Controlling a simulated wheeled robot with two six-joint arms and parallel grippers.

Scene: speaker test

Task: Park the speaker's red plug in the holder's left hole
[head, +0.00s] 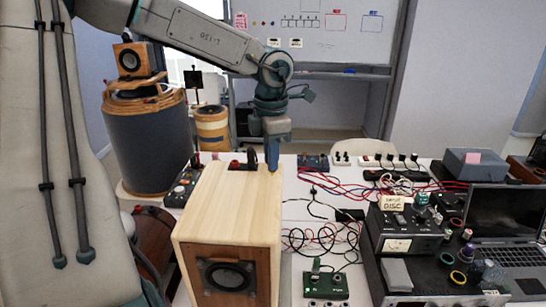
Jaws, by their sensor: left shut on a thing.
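The speaker (235,203) is a pale wooden box with a dark round cone in its brown front face. It stands upright on the table. My left gripper (272,167) points down at the far right of the speaker's top. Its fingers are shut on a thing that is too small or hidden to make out. I cannot tell whether the fingertips touch the wood. A small dark fitting with a reddish part (236,165) shows at the speaker's top back edge. I cannot clearly make out the red plug or the holder with its holes. My right gripper is out of view.
Red and black cables (330,190) tangle right of the speaker. A green circuit board (326,285) lies in front of them. A black equipment box (405,232) and a laptop (503,220) fill the right side. A black device with knobs (183,186) sits left of the speaker.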

